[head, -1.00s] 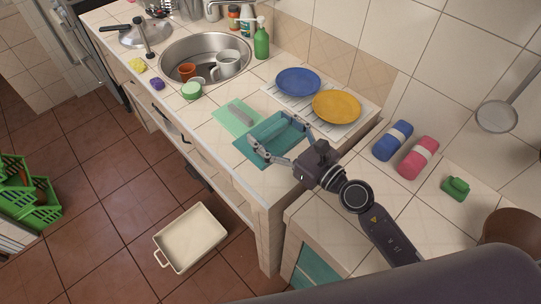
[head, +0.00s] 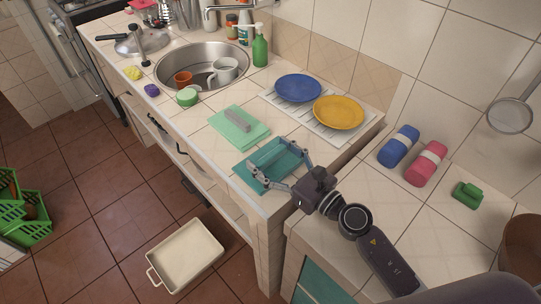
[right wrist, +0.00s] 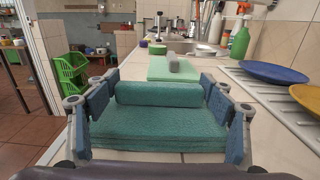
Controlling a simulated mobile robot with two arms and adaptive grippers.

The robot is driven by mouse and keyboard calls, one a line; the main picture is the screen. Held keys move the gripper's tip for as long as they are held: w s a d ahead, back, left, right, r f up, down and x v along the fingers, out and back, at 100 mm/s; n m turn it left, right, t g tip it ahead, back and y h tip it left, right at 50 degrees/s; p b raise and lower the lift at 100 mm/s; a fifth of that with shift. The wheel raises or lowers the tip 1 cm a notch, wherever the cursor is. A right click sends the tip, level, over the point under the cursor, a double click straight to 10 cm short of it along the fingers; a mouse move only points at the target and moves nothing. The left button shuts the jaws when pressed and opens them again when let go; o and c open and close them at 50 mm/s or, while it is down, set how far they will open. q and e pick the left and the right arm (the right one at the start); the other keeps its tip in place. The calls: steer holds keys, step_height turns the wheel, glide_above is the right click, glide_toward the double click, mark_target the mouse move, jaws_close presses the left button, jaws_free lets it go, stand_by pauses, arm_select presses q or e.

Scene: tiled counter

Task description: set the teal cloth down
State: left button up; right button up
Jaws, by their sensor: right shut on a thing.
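The teal cloth (head: 262,165) is at the near end of the tiled counter, near its front edge. In the right wrist view the teal cloth (right wrist: 158,133) shows as flat folded layers with a raised roll on top. My left gripper is not in view.
A light green cloth (head: 229,130) with a grey bar (head: 239,120) lies just beyond. A white rack (head: 300,117) holds a blue plate (head: 298,88) and a yellow plate (head: 338,112). A sink (head: 213,52) with cups is farther back. A cream tray (head: 186,254) is on the floor.

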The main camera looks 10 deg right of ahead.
steer(key=shift+f, duration=0.2)
steer(key=o, duration=1.2)
steer(key=shift+c, duration=0.2)
